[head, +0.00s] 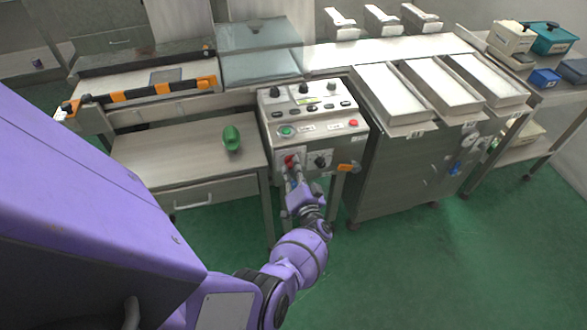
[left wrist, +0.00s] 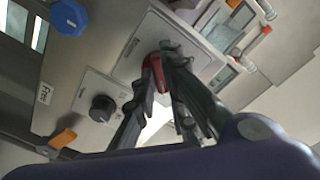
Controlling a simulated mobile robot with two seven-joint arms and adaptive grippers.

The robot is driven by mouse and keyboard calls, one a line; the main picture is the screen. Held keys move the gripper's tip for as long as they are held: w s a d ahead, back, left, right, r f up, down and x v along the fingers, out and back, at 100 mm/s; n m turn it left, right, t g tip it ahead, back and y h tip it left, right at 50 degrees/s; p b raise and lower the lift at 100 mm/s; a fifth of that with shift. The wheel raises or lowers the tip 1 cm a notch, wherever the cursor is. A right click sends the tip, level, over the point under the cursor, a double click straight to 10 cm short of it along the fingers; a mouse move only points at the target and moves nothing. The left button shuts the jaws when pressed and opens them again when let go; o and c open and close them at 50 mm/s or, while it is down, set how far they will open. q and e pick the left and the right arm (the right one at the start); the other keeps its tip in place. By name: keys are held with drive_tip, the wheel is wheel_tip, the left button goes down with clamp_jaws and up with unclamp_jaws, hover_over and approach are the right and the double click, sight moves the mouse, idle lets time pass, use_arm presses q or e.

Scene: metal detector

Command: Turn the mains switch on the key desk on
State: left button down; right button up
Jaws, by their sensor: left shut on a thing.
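The key desk (head: 310,112) is a grey sloped panel with dark knobs and several buttons. On its upright front is the red mains switch (head: 289,160), which shows in the left wrist view as a red handle (left wrist: 153,73) on a pale square plate. My left gripper (head: 293,171) is at this front face, with its fingers (left wrist: 158,76) closed around the red handle. The fingers hide part of the handle, so its exact angle is hard to tell. My right gripper is in neither view.
A black knob (head: 321,161) and an orange tag (head: 347,167) sit just right of the switch. A steel cabinet with white trays (head: 398,97) stands right. The green floor in front is clear.

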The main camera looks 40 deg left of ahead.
use_arm(q)
drive_tip(key=shift+m, duration=0.4)
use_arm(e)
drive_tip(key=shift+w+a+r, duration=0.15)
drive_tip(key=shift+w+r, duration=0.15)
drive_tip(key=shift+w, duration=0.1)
use_arm(q)
drive_tip(key=c, duration=1.8)
unclamp_jaws()
drive_tip(key=shift+d, duration=0.1)
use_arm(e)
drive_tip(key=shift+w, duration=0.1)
use_arm(q)
drive_tip(key=v, duration=1.2)
